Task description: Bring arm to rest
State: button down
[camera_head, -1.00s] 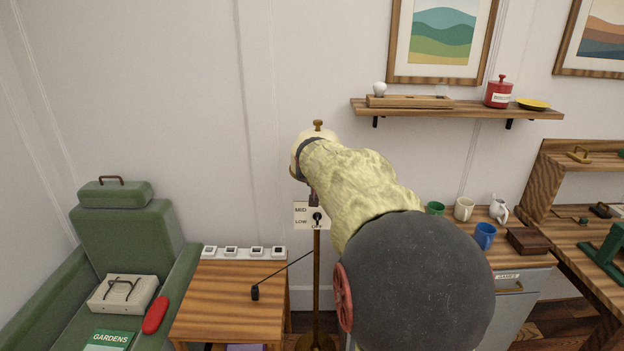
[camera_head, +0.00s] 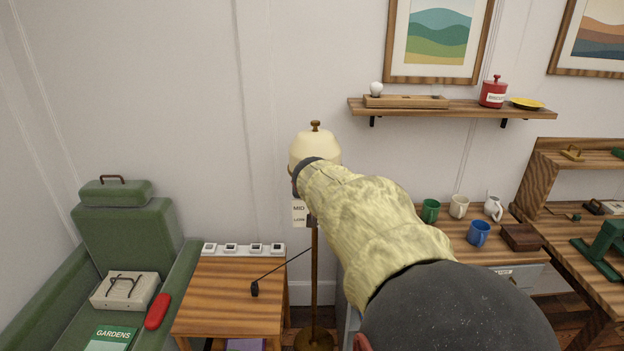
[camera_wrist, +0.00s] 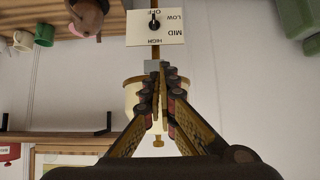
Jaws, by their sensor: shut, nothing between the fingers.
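My gripper (camera_wrist: 161,75) is shut and empty in the wrist view, which is upside down. Its fingertips show in front of the floor lamp's cream shade (camera_wrist: 130,95), close to the lamp's switch plate; whether they touch anything I cannot tell. The switch plate (camera_wrist: 172,30) is marked OFF, LOW, MID and HIGH, with a black knob (camera_wrist: 154,24) near the OFF mark. In the head view my arm hides the gripper and much of the plate (camera_head: 299,214). The lamp's shade (camera_head: 314,147) shows above my forearm.
A wooden side table (camera_head: 230,300) and a green armchair (camera_head: 125,235) stand left of the lamp. Mugs (camera_head: 479,233) stand on a counter to the right. A wall shelf (camera_head: 455,108) holds a red jar (camera_head: 493,92). The wall left of the lamp is clear.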

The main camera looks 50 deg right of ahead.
jog(key=shift+s+a+f, duration=0.55)
jog(key=shift+a+f, duration=0.05)
jog(key=shift+a, duration=0.05)
jog(key=s+a+f+n+g+y, duration=0.1)
jog(key=s+a+f+g+y, duration=0.1)
jog(key=s+a+f, duration=0.3)
jog(key=s+a+n+y, duration=0.2)
jog(key=s+a+n, duration=0.1)
jog(key=a, duration=0.8)
jog(key=s+a+n+y, duration=0.2)
jog(key=s+a, duration=0.3)
jog(key=a, duration=0.6)
jog(key=s+a+n+y, duration=0.1)
jog(key=s+a+n, duration=0.2)
jog(key=a, duration=0.8)
jog(key=shift+s+a+n+t+y, duration=0.3)
jog(key=shift+s+a+y, duration=0.1)
jog(key=shift+s, duration=0.5)
